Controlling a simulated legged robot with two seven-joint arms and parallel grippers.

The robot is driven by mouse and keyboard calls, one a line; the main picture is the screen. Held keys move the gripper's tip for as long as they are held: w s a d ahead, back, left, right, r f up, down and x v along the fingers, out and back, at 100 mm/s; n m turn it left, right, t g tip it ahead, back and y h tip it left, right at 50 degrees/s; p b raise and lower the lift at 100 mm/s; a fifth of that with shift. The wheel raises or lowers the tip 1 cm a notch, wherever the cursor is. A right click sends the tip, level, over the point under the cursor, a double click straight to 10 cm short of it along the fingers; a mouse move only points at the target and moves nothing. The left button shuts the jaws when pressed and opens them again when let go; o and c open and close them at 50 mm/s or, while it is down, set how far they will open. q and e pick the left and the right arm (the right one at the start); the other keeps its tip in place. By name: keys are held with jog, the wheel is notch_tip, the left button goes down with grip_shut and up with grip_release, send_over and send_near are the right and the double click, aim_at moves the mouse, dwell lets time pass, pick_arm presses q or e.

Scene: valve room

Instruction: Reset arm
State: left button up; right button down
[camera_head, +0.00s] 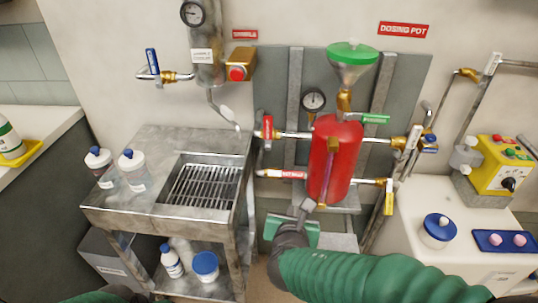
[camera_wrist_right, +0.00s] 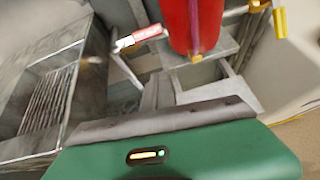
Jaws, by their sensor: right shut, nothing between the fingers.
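My right arm (camera_head: 370,275), green and ribbed, comes in from the lower right. My right gripper (camera_head: 307,207) is shut and empty, just below the red dosing tank (camera_head: 322,175). The red tank also shows at the top of the right wrist view (camera_wrist_right: 195,22), with the shut right gripper (camera_wrist_right: 158,92) below it. I cannot tell from these views how far the fingers are from the tank. A little green of my own body shows at the bottom left edge of the head view; my left gripper is not in view.
A metal sink bench (camera_head: 150,208) with bottles stands to the left. Red-handled (camera_head: 267,128), green-handled (camera_head: 375,119) and yellow-handled (camera_head: 389,200) valves surround the tank. A green-lidded funnel (camera_head: 352,55) sits above. A white counter (camera_head: 405,200) with a yellow control box (camera_head: 497,163) is right.

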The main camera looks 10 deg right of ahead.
jog(key=s+d+f+m+g+y, duration=0.3)
jog(key=s+f+m, duration=0.45)
jog(key=m, duration=0.75)
jog(key=s+d+f+m+g, duration=0.2)
jog(key=s+f+m+g, duration=0.5)
jog(key=m, duration=0.9)
notch_tip(320, 180, up, 24)
jog(key=t+p, duration=0.1)
jog(key=p, duration=2.2)
jog(key=shift+s+r+y+p, duration=0.2)
jog(key=shift+s+y+p, duration=0.1)
jog(key=shift+p, duration=0.1)
jog(key=shift+d, duration=0.1)
